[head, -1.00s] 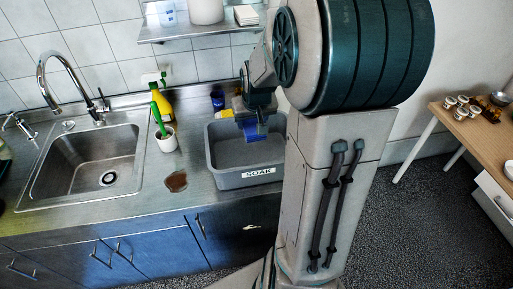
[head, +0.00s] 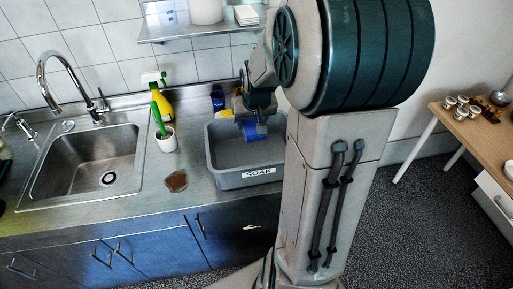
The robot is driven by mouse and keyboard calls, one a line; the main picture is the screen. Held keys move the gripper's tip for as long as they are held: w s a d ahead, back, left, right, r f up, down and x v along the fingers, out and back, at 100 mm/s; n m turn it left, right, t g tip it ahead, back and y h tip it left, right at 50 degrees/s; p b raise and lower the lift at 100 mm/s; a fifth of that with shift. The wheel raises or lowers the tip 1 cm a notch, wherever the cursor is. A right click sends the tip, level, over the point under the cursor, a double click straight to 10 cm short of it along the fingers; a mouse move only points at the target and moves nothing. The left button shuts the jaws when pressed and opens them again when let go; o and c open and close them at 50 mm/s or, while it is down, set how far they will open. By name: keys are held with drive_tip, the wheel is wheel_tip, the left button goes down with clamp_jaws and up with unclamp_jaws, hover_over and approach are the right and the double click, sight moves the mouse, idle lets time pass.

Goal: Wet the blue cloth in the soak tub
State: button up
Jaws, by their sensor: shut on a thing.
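The soak tub (head: 250,178) is a grey basin labelled SOAK on the steel counter, right of the sink. My gripper (head: 252,119) is over the tub, pointing down. It is shut on the blue cloth (head: 254,132), which hangs below the fingers inside the tub's outline. My arm hides the tub's right side. I cannot tell whether the cloth touches water or the tub's bottom.
A steel sink (head: 80,165) with a tap is at the left. A white cup with a green brush (head: 164,140), a yellow spray bottle (head: 162,100) and a brown spill (head: 175,181) lie left of the tub. A shelf (head: 200,30) hangs above.

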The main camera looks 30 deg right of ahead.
sight(252, 123)
drive_tip(key=shift+r, duration=0.15)
drive_tip(key=shift+r+p, duration=1.45)
drive_tip(key=shift+r, duration=0.5)
drive_tip(key=shift+f, duration=0.1)
